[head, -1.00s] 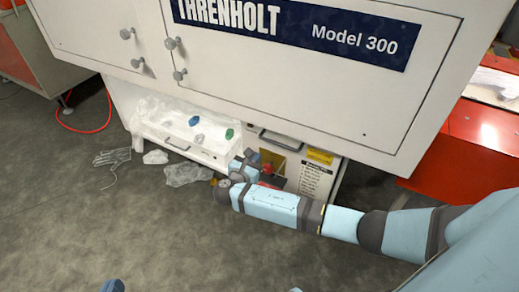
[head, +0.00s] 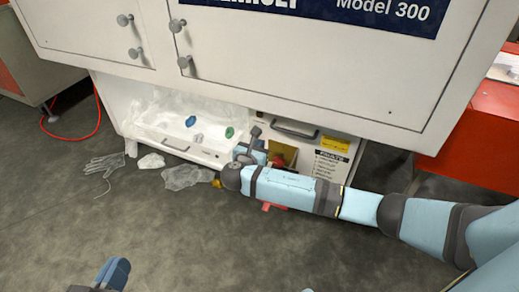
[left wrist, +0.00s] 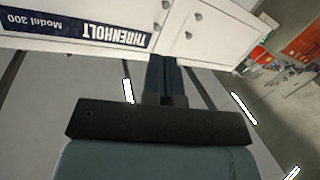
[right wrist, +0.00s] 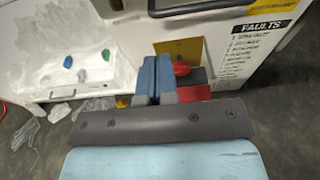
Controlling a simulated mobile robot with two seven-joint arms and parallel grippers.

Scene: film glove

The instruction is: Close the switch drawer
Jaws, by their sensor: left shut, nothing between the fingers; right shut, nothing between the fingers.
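The switch drawer (head: 280,155) is low under the cabinet, below a dark bar handle. It shows a yellow-brown inner face and a red switch (right wrist: 181,69); my right arm hides much of it, so how far it stands out is unclear. My right gripper (head: 257,146) is shut and empty at its left side; in the right wrist view the blue fingers (right wrist: 156,68) overlap the yellow face, and contact cannot be told. My left gripper (head: 113,272) is shut and empty, low over the floor at the left, far from the drawer; its fingers also show in the left wrist view (left wrist: 163,70).
A white tray-like drawer (head: 178,145) with clear film and coloured knobs stands left of the switch drawer. A glove (head: 104,164) and crumpled film (head: 187,177) lie on the floor. The cabinet (head: 270,55) overhangs. A faults label (right wrist: 262,30) is at right.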

